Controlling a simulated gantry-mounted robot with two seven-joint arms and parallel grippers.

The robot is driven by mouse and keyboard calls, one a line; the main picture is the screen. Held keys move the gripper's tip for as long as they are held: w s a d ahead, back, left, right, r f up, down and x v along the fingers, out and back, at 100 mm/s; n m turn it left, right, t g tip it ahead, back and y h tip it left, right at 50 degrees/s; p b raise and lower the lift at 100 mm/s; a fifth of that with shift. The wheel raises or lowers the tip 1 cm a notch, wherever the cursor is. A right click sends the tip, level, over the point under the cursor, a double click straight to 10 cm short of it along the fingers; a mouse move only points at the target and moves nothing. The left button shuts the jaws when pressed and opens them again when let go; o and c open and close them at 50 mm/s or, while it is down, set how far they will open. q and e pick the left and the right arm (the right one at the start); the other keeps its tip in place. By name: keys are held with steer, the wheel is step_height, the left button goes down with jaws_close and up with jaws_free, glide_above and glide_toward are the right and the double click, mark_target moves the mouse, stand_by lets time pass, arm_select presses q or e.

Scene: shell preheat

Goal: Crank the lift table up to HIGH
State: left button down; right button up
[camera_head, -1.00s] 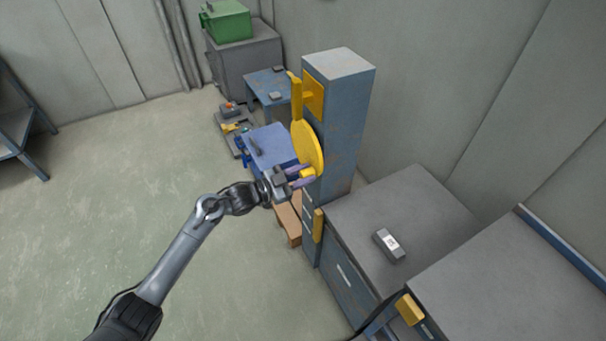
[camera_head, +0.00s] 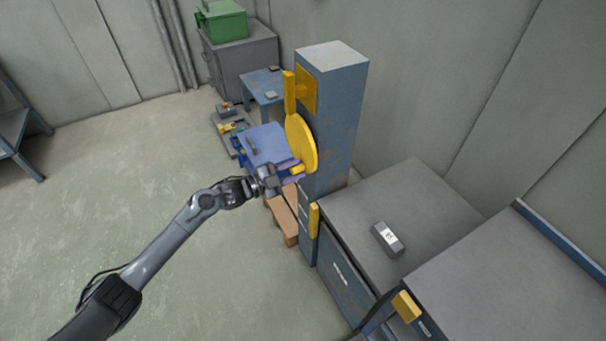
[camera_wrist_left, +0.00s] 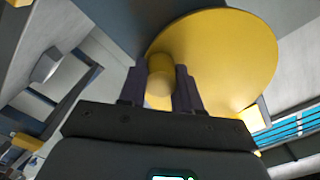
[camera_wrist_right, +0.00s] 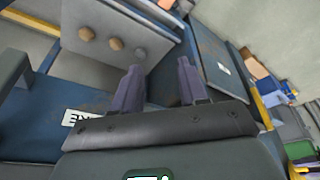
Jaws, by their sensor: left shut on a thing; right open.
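A yellow crank disc (camera_head: 302,143) is mounted on the side of a tall blue-grey column (camera_head: 337,115). A yellow knob (camera_head: 297,169) sticks out near the disc's lower edge. My left gripper (camera_head: 290,170) is shut on this knob. In the left wrist view the knob (camera_wrist_left: 160,80) sits between the two dark fingers, with the yellow disc (camera_wrist_left: 225,55) behind it. My right gripper (camera_wrist_right: 160,85) shows only in its own wrist view; it is open with nothing between its fingers. The lift table cannot be told for sure; a blue-topped surface (camera_head: 268,143) stands beyond the column.
A yellow lever (camera_head: 290,92) stands on the column above the disc. A grey cabinet (camera_head: 345,200) with a small labelled block (camera_head: 387,238) stands right of the column. A wooden pallet (camera_head: 284,222) lies below. A green box (camera_head: 222,20) sits at the back.

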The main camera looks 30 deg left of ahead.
mark_target(289, 137)
arm_select(q)
steer(key=w+a+m+b, duration=0.1)
steer(key=m+b, duration=0.1)
steer(key=m, duration=0.1)
steer(key=w+a+m+b, duration=0.1)
steer(key=a+m+b, duration=0.1)
steer(key=m, duration=0.1)
steer(key=w+a+m+b, duration=0.1)
steer(key=a+m+b, duration=0.1)
steer(key=m, duration=0.2)
steer(key=shift+w+f, duration=0.2)
steer(key=shift+f, duration=0.05)
steer(key=shift+w+a+r+m+b, duration=0.3)
steer(key=shift+a+m+b, duration=0.15)
steer(key=shift+m, duration=0.55)
steer(key=m, duration=0.1)
steer(key=a+r+m, duration=0.1)
steer(key=shift+w+r+m+b, duration=0.1)
steer(key=shift+w+m+b, duration=0.2)
steer(key=shift+w, duration=0.05)
steer(key=m, duration=0.1)
steer(key=r+m, duration=0.1)
steer(key=shift+w+a+r+m, duration=0.25)
steer(key=shift+w+a+m, duration=0.05)
steer(key=shift+a+m, duration=0.1)
steer(key=shift+w+a+r+m, duration=0.1)
steer(key=shift+r+m, duration=0.3)
steer(key=shift+m, duration=0.3)
steer(key=shift+r, duration=0.1)
